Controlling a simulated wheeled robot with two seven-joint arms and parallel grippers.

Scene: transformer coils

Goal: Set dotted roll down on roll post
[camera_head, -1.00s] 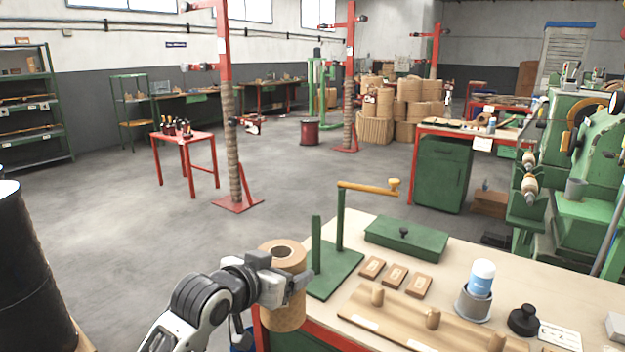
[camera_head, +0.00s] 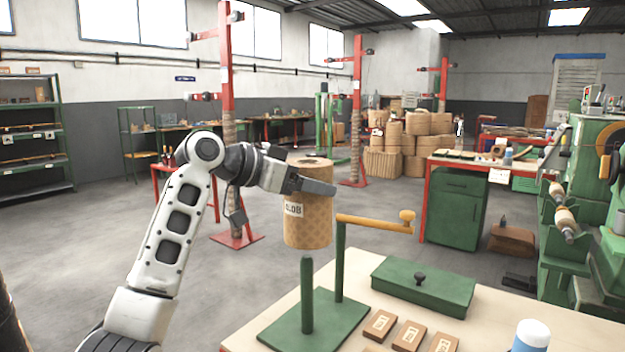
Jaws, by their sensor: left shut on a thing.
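My left gripper (camera_head: 318,187) is shut on the dotted roll (camera_head: 308,220), a tan paper roll with a dotted pattern and a white label. It holds the roll upright in the air, near its top. The roll post (camera_head: 307,295) is a green upright rod on a green base plate (camera_head: 318,325) at the table's left corner. The roll hangs above the post's top, with a small gap seen between them. The underside of the roll and its hole are hidden. My right gripper is not in view.
A second green post carries a wooden crank arm (camera_head: 375,223) with a knob, just right of the roll. A green lidded box (camera_head: 423,285) and small wooden blocks (camera_head: 410,335) lie on the table (camera_head: 490,325). A white-capped bottle (camera_head: 532,335) stands at front right.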

